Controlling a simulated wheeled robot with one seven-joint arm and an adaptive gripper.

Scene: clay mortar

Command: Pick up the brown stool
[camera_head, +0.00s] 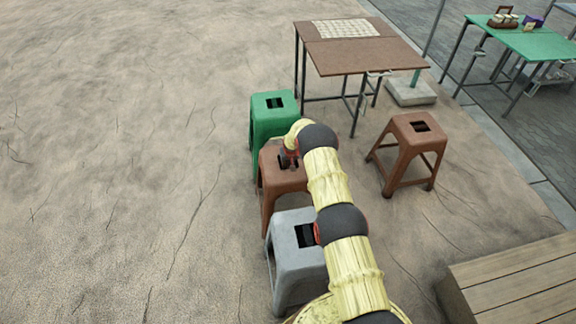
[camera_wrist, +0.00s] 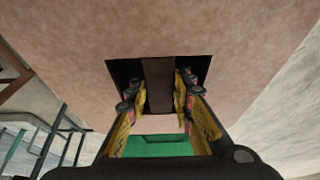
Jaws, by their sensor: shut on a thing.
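A brown stool (camera_head: 275,182) stands between a green stool and a grey stool in the head view. My gripper (camera_head: 287,161) reaches down to the slot in its seat. In the wrist view the reddish-brown seat (camera_wrist: 160,30) fills the upper part, and my gripper (camera_wrist: 158,88) has one finger on each side of the bar across the dark slot. The fingers are shut on this bar. My arm hides part of the seat's right side. A second brown stool (camera_head: 410,132) stands apart to the right, in front of a table.
The green stool (camera_head: 268,122) is close behind and the grey stool (camera_head: 297,262) close in front. A brown table (camera_head: 360,58) stands at the back, a green table (camera_head: 530,42) at the far right. A wooden platform (camera_head: 515,285) is at lower right. The left ground is clear.

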